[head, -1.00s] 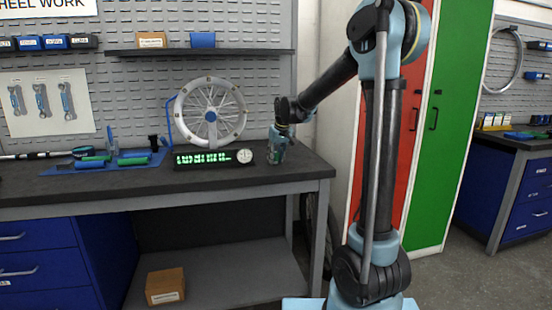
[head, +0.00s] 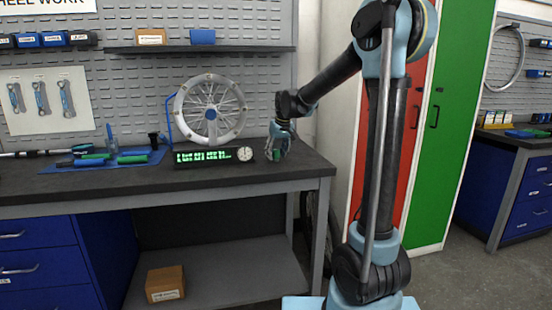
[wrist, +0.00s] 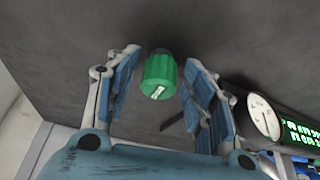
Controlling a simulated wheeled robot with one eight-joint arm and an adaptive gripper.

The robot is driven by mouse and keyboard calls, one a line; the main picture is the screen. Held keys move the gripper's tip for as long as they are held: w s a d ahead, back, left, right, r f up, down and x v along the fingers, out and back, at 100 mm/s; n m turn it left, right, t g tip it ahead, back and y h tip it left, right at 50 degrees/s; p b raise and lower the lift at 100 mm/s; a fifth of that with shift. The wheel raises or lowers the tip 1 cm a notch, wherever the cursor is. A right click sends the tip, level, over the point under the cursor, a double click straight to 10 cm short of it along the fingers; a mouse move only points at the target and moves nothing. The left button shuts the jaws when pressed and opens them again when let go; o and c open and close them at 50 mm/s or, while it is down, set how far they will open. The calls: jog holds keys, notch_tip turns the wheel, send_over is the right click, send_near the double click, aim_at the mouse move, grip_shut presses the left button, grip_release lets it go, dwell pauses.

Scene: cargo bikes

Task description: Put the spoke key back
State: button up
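My gripper (head: 279,151) points down over the right end of the workbench (head: 100,187). In the wrist view my gripper (wrist: 160,66) is open, with its blue finger pads on both sides of a green, ribbed, knob-like thing (wrist: 158,75) with a dark end and a small white mark. Gaps show between it and both pads. In the head view the green thing (head: 276,155) shows low between the fingers. I cannot tell whether it is the spoke key. Tools with green handles (head: 92,157) lie on a blue mat (head: 148,160) at the left.
A display box with green digits (head: 204,157) and a round dial (head: 245,154) stands just left of my gripper. A spoked wheel (head: 181,108) stands behind it. A pegboard panel with hanging wrenches (head: 41,98) is at the left. Tall red and green cabinets are at the right.

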jog(key=v, duration=1.1)
jog(key=s+d+f+m, duration=0.1)
jog(key=s+d+f, duration=0.2)
jog(key=s+d, duration=0.55)
jog(key=s+d+f+m, duration=0.1)
jog(key=s+d+f, duration=0.3)
jog(key=s+f, duration=0.3)
jog(key=s+d+f+m+g+h, duration=0.1)
jog(key=s+d+f, duration=0.4)
jog(key=s, duration=0.6)
jog(key=s+d+f+m+h, duration=0.1)
jog(key=s+d+f, duration=0.3)
jog(key=s+f, duration=0.5)
jog(key=shift+s+d+f+m+g, duration=0.2)
jog(key=shift+s+f+m+g, duration=0.15)
jog(key=shift+s+m, duration=0.25)
jog(key=shift+w, duration=0.1)
